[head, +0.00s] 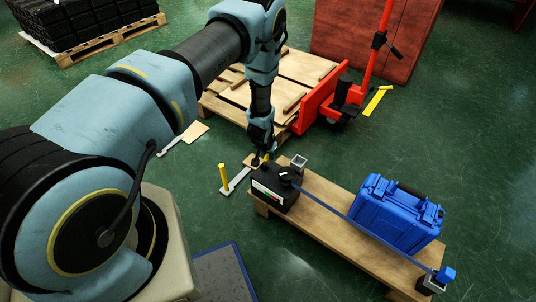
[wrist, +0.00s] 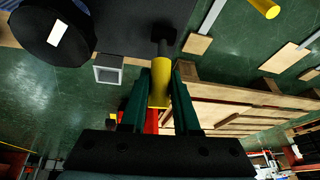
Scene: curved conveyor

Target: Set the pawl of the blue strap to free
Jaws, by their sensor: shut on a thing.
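The ratchet unit is a black box (head: 272,190) with a white label, at the left end of the wooden bench. A blue strap (head: 330,213) runs from it to a blue-topped anchor (head: 445,274) at the right end. In the wrist view, a round black knob with a white mark (wrist: 58,36) sits on the black box body (wrist: 128,22). A yellow-gripped lever (wrist: 159,88) on a black stem sticks out from the box. My gripper (wrist: 160,75) is shut on the yellow grip. In the head view my gripper (head: 262,155) is at the box's far side; its fingertips are mostly hidden.
A blue case (head: 397,215) stands on the bench (head: 325,232) behind the strap. A small grey square block (head: 299,163) is near the box. A yellow post (head: 224,178) stands on a floor plate. A pallet (head: 232,105) and red pallet jack (head: 318,98) are behind.

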